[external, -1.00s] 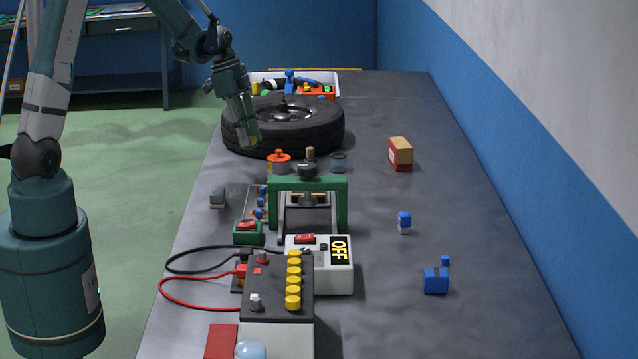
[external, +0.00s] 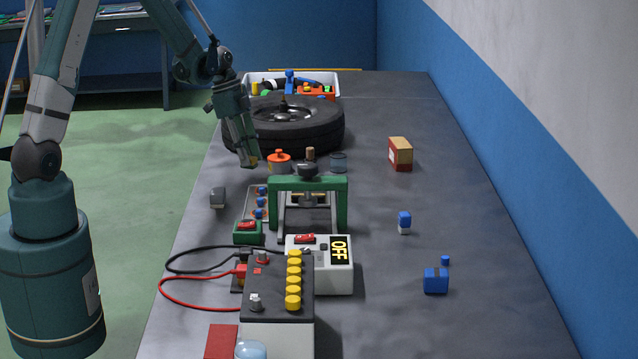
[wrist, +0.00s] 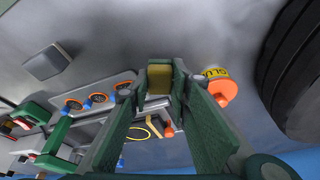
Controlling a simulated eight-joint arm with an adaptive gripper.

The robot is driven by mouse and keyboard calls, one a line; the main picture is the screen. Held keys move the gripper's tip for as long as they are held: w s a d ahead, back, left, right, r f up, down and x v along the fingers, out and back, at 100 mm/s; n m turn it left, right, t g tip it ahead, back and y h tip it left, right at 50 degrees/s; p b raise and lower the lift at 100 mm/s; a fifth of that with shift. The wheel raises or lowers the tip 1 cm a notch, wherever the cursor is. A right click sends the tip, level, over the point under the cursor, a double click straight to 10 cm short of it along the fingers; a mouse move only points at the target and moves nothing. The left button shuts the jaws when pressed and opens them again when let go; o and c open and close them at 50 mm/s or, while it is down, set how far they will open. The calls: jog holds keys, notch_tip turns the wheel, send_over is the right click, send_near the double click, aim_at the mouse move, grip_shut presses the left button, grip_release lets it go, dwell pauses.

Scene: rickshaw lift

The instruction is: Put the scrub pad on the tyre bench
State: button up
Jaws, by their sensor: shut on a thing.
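An orange-topped glue tin (external: 279,162) stands close to my gripper. A green press frame (external: 338,205), a grey block (external: 217,197) and a battery (external: 262,290) with cables stand nearer. A filled white bin (external: 335,78) is behind the tyre. The bench's right side is mostly clear.

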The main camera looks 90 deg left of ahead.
jog(key=shift+f, duration=1.85)
jog(key=shift+f+b, duration=0.15)
jog(key=shift+b, duration=0.2)
jog(key=o, duration=0.8)
jog(key=shift+p+v, duration=0.75)
jog(key=shift+v, duration=5.45)
jog(key=shift+w, duration=0.1)
